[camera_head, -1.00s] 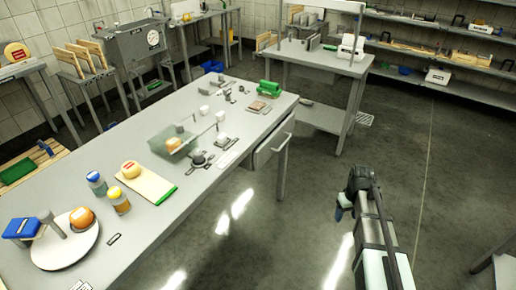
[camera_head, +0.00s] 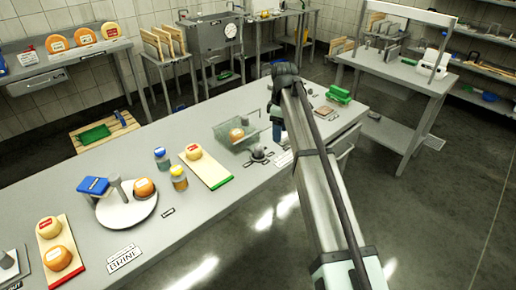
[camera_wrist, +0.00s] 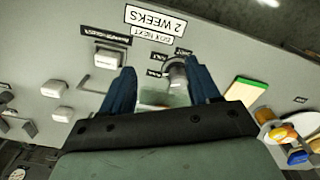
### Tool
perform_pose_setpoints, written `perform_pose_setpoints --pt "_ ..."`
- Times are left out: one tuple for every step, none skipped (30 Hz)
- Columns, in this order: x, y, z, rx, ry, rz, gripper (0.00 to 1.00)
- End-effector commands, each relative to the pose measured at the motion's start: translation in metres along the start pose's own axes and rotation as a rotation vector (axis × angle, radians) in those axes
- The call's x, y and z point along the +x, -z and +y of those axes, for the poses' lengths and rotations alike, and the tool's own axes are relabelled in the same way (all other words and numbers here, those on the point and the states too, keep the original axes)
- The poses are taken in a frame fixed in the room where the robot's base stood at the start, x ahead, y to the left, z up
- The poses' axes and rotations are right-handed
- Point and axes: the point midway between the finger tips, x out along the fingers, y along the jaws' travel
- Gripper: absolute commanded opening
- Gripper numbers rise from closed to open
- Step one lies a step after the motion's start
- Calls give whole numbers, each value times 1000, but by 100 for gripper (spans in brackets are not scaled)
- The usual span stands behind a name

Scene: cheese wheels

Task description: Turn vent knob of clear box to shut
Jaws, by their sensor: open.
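The clear box (camera_head: 228,138) stands on the table with an orange cheese wheel (camera_head: 237,134) inside. A grey knob on a dark base (camera_head: 259,154), which looks like the vent knob, is at the box's near side. My gripper (camera_head: 277,132) is above the table, just right of the box. In the wrist view its two blue fingers (camera_wrist: 160,72) are spread and empty. Between and beyond them show part of the clear box (camera_wrist: 158,98) and the grey knob (camera_wrist: 177,74), close to the right finger. I cannot read how the knob is set.
A "2 WEEKS" label (camera_wrist: 160,20) lies near the knob. Left of the box are a cutting board (camera_head: 210,170) with a cheese wheel, two jars (camera_head: 179,178) and a white round plate (camera_head: 120,212). Several white blocks (camera_wrist: 62,114) lie on the other side. The table front is fairly clear.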

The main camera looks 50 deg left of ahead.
Motion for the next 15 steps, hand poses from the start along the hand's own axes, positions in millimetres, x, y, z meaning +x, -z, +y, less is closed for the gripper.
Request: perform_pose_setpoints --pt "-15 23 -2 -46 -2 1 61" --pt "-21 33 -6 -72 -1 0 61" --pt "-28 44 -9 -99 -1 0 61" --pt "-33 51 -12 -119 -1 0 61" --pt "-37 58 -14 -134 -1 0 61" --pt "-42 64 -17 -151 0 0 61" --pt "-44 67 -18 -162 0 0 61" --pt "-46 70 -20 -170 1 -1 61" --pt "-47 73 -21 -178 1 -1 61" --pt "-47 74 -22 -181 1 -1 61" --pt "-46 75 -23 -184 2 -1 61" --pt "-44 75 -23 -185 2 -1 61" --pt "-41 75 -23 -185 2 -1 61" --pt "-38 75 -23 -185 2 -1 61" --pt "-33 74 -23 -184 2 -1 61"
